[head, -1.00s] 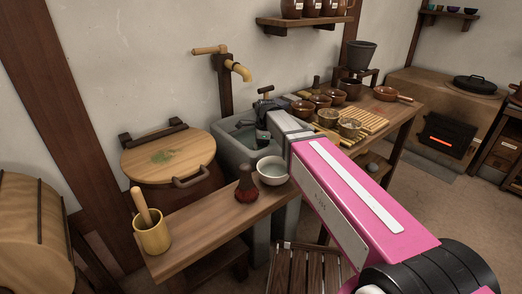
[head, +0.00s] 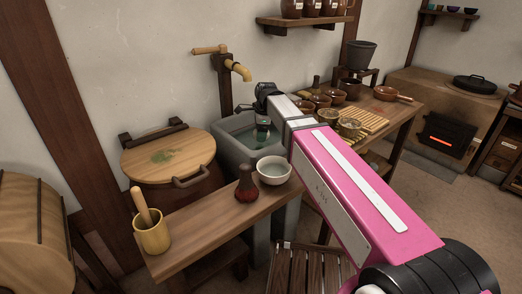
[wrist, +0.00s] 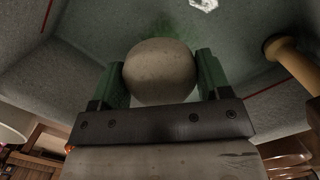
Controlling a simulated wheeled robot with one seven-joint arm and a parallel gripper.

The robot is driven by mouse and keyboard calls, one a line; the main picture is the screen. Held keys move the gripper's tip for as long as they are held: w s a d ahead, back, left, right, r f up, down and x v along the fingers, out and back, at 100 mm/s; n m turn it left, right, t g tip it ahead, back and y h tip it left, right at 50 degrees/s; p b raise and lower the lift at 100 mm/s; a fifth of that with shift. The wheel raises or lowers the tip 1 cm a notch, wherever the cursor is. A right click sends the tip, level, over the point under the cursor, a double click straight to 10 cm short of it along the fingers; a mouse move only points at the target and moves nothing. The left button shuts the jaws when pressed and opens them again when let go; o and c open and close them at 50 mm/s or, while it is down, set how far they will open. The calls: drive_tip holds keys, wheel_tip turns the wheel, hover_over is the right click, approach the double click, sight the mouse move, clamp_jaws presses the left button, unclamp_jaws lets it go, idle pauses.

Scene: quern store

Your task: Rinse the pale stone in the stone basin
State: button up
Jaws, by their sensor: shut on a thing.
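In the wrist view the pale stone (wrist: 160,72), rounded and grey-beige, sits between the two green fingers of my gripper (wrist: 162,70). The gripper is shut on it. Behind it are the grey walls of the stone basin (wrist: 50,75) and greenish water. In the head view the basin (head: 228,153) stands against the wall and holds water. My gripper (head: 262,133) points down over the basin's right part. The stone cannot be made out in the head view, and I cannot tell whether it touches the water.
A wooden tap (head: 238,70) rises behind the basin. A pale bowl (head: 273,171) and a dark red-based brush (head: 246,184) stand on the front bench (head: 205,222), close to the basin. Several brown bowls (head: 331,92) crowd the table to the right. A lidded barrel (head: 168,157) stands left.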

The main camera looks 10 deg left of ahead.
drive_tip(key=shift+r, duration=4.1)
drive_tip(key=shift+r, duration=2)
